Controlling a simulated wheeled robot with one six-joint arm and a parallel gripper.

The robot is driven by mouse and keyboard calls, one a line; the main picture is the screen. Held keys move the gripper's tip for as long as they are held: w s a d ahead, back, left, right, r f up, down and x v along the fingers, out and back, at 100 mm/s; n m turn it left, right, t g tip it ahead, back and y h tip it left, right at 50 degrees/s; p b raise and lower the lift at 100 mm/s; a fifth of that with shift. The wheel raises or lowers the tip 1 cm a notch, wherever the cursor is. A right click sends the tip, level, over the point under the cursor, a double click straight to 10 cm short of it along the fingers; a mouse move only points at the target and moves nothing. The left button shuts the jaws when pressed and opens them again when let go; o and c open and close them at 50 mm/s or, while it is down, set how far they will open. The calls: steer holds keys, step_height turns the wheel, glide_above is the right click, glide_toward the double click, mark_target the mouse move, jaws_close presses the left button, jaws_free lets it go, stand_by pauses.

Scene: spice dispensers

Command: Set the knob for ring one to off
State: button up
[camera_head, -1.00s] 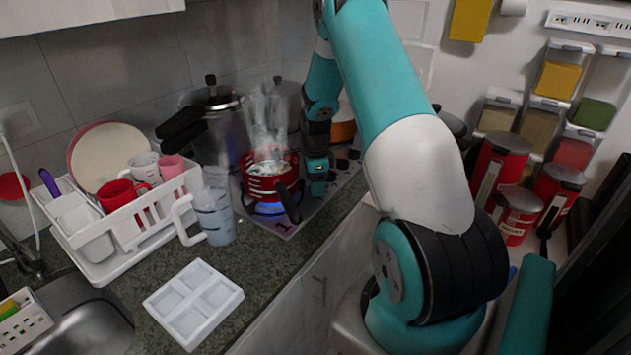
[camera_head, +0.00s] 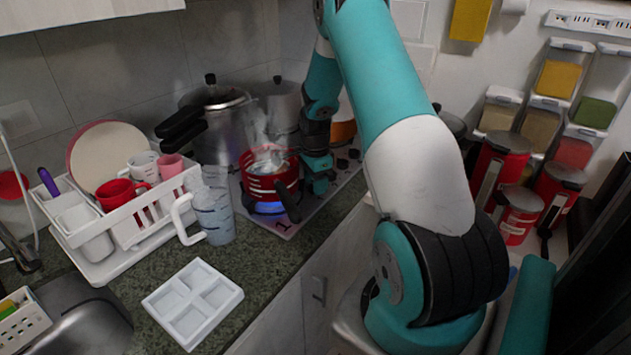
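The stove (camera_head: 305,218) is a light panel on the dark counter. A red pot (camera_head: 262,184) with steam above it sits on its front ring, and a blue glow (camera_head: 264,208) shows under the pot. Small dark knobs (camera_head: 342,163) line the stove's right edge; which one serves ring one cannot be told. My gripper (camera_head: 319,186) points down at the stove's right side, just right of the red pot, close to the knob row. Its fingertips are small and dark, so open or shut cannot be told. My gripper hides any knob directly behind or under it.
A clear measuring jug (camera_head: 213,217) stands left of the pot. A pressure cooker (camera_head: 222,130) and an orange pot (camera_head: 343,132) stand behind. A white dish rack (camera_head: 105,265) and a white divided tray (camera_head: 193,304) are on the left counter. Red canisters (camera_head: 500,165) stand at right.

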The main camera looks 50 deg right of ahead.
steer(key=shift+o, duration=0.8)
step_height(320, 180, up, 18)
steer(key=b, duration=0.2)
steer(key=shift+f, duration=0.25)
